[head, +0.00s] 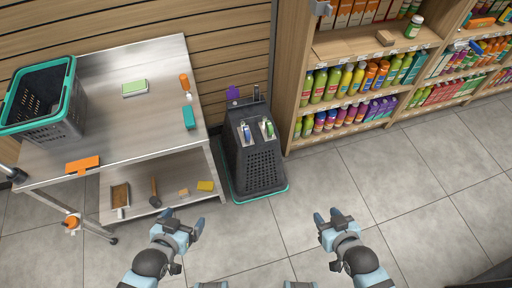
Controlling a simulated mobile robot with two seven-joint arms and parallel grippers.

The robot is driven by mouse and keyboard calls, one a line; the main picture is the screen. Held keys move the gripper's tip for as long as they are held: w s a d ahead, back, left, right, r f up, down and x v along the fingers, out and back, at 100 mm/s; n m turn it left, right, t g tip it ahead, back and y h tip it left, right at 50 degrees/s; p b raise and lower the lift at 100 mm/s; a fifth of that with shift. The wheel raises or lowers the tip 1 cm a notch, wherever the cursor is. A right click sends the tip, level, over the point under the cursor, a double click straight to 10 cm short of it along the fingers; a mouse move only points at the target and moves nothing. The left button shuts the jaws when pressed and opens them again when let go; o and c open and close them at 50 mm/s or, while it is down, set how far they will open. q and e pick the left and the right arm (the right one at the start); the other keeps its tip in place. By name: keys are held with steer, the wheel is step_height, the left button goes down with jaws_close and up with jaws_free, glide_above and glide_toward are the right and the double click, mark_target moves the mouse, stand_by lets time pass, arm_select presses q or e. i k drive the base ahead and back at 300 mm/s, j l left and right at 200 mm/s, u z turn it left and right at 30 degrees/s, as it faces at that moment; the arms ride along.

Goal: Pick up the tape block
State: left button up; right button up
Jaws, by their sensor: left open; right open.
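I cannot tell for sure which thing is the tape block. Small block-like things are a teal block (188,117) near the metal table's right edge, a green and white block (134,88) on the tabletop, and a yellow block (205,186) and a small tan block (184,191) on the lower shelf. My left gripper (184,219) is open and empty, in front of the table's lower shelf. My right gripper (327,215) is open and empty over the floor, right of the dark bin. Neither gripper touches any of these blocks.
A metal table (140,135) stands at left with a dark basket (58,112), an orange tool (83,165) and an orange-capped item (184,82). A dark bin (258,172) stands beside it. Bottle shelves (335,128) fill the right back. The tiled floor (420,220) is clear.

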mark_target(183, 194)
steer(key=u, duration=1.05)
